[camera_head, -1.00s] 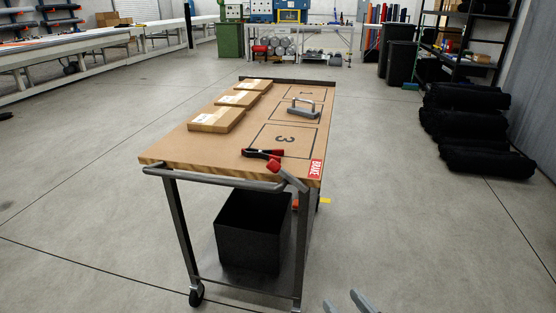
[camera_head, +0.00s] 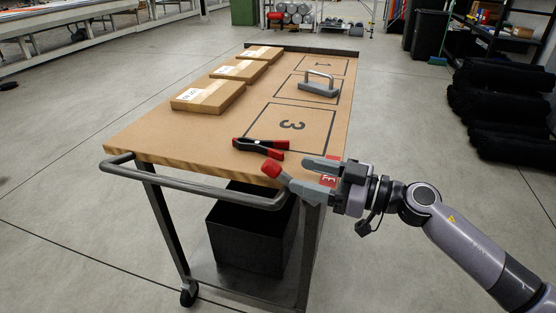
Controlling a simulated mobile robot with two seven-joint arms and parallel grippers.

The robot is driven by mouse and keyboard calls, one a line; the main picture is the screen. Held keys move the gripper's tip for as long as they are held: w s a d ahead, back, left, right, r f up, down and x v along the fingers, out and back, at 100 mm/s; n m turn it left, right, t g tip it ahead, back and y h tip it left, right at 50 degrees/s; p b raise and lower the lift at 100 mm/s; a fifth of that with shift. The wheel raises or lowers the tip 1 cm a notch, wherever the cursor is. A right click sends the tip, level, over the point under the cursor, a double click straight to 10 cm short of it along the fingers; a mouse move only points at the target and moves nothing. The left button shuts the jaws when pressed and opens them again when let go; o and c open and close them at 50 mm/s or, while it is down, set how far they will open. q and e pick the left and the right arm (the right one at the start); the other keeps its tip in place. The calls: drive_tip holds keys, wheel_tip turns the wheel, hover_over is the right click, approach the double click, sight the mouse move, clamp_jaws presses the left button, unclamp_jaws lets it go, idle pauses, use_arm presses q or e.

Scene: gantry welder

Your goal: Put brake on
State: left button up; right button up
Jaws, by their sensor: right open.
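The brake lever (camera_head: 272,168) has a red knob and a grey bar. It slants up at the cart's near right corner, with the knob at its upper left end. My right gripper (camera_head: 299,172) is open, pointing left, with its fingertips just right of the knob. Its lower finger overlaps the lever's bar in the picture; I cannot tell whether they touch. The red brake label (camera_head: 329,181) on the tabletop edge is mostly hidden behind the gripper. My left gripper is not in view.
The cart (camera_head: 170,130) carries cardboard boxes (camera_head: 208,96), a red and black clamp (camera_head: 260,145) and a grey handled block (camera_head: 319,88). A push handle (camera_head: 200,188) runs along its near edge. A black bin (camera_head: 250,235) stands below. Black rolls (camera_head: 500,105) lie at right.

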sight(280, 169)
drive_tip(key=shift+b+x, duration=0.3)
drive_tip(key=shift+x, duration=3.25)
drive_tip(key=shift+s+r, duration=0.1)
clamp_jaws()
